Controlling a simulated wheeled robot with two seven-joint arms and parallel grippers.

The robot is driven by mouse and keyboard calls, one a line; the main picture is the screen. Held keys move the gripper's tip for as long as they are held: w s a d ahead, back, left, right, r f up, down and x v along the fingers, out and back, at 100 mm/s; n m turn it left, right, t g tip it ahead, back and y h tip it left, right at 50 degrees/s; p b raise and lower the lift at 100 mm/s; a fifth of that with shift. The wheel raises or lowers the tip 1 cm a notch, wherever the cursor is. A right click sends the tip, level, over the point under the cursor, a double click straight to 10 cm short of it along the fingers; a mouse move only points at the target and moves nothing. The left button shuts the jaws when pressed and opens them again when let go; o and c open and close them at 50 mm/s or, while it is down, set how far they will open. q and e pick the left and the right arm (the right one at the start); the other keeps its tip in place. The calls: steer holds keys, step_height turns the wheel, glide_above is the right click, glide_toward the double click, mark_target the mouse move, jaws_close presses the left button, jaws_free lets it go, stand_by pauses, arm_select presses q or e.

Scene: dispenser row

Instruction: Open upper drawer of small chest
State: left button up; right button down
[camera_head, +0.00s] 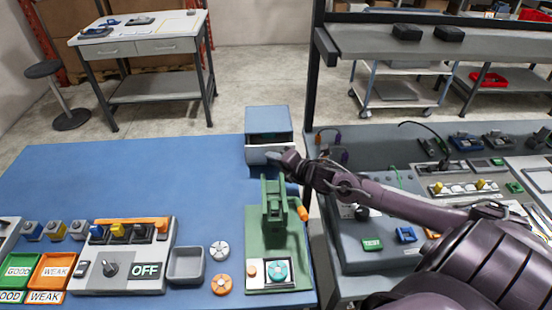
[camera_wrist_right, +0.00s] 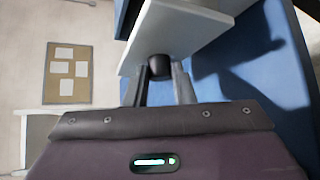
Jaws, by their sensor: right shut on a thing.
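The small chest (camera_head: 268,118) stands at the back right of the blue table, with a blue-grey top. A dark gap shows between its top and a pale drawer front (camera_head: 262,154). I cannot tell how far this drawer stands out. My right gripper (camera_head: 277,157) reaches in from the right and is at the drawer front. In the right wrist view, the fingers close around a dark round knob (camera_wrist_right: 158,66) on the pale front panel (camera_wrist_right: 178,32). The gripper covers the knob in the head view. My left gripper is out of view.
A green press-like fixture (camera_head: 272,220) with an orange handle stands in front of the chest. A grey switch panel (camera_head: 90,285), an empty grey bin (camera_head: 186,263) and round parts (camera_head: 219,250) lie nearer. The blue table (camera_head: 130,170) left of the chest is clear.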

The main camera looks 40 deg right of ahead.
steer(key=c, duration=1.2)
jaws_free()
steer(key=shift+w+d+f, duration=0.15)
steer(key=shift+w+d, duration=0.05)
steer(key=shift+w, duration=0.05)
steer(key=shift+c, duration=0.2)
steer(key=shift+o, duration=0.2)
steer(key=shift+s+a+r, duration=0.2)
steer(key=shift+s, duration=0.05)
steer(key=v, duration=0.7)
steer(key=shift+s, duration=0.4)
steer(key=shift+d+r+p, duration=0.1)
steer(key=shift+r+p, duration=0.05)
steer(key=shift+p, duration=0.15)
